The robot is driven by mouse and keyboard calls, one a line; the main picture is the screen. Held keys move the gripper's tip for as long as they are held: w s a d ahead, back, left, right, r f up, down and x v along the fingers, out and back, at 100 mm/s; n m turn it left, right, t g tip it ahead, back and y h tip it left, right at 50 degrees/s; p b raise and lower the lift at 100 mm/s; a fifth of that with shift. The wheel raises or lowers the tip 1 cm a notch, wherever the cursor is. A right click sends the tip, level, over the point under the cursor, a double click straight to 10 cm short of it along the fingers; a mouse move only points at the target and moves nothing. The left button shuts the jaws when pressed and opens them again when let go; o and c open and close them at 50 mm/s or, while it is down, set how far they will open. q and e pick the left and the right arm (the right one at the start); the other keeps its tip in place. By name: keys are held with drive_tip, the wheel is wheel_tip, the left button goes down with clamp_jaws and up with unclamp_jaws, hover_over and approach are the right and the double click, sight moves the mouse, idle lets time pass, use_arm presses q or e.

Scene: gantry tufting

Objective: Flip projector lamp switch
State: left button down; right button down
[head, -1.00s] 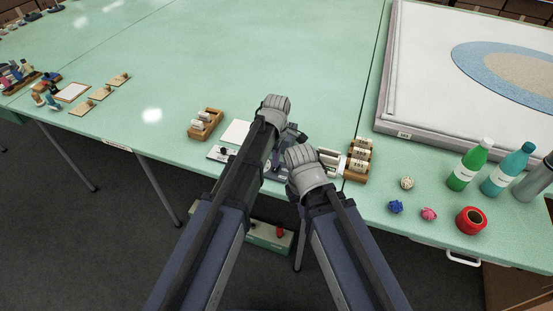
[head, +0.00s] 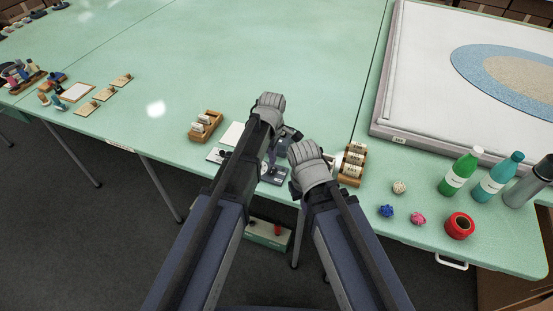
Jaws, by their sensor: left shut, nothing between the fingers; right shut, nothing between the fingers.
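A small dark grey device (head: 273,174) with a round light part stands at the table's front edge, between my two arms. It may be the projector, but my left arm hides part of it and I cannot make out a lamp switch on it. My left gripper (head: 269,101) is shut and empty, above the table beyond the device. My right gripper (head: 303,150) is shut and empty, just right of the device; I cannot tell whether it touches anything.
Wooden racks with white rolls stand left (head: 205,126) and right (head: 352,164) of my grippers. Green (head: 459,172) and teal (head: 497,177) bottles and a red roll (head: 459,226) stand at right. A large white-framed panel (head: 430,100) lies behind them. The table (head: 290,55) is clear at the back.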

sight(273, 170)
use_arm(q)
wheel_tip(273, 170, up, 10)
drive_tip(key=p, duration=0.8)
drive_tip(key=shift+w, duration=0.45)
drive_tip(key=shift+f, duration=0.15)
drive_tip(key=s+a+m+y, duration=0.1)
drive_tip(key=s+m, duration=1.7)
drive_tip(key=s, duration=0.1)
drive_tip(key=shift+a, duration=0.35)
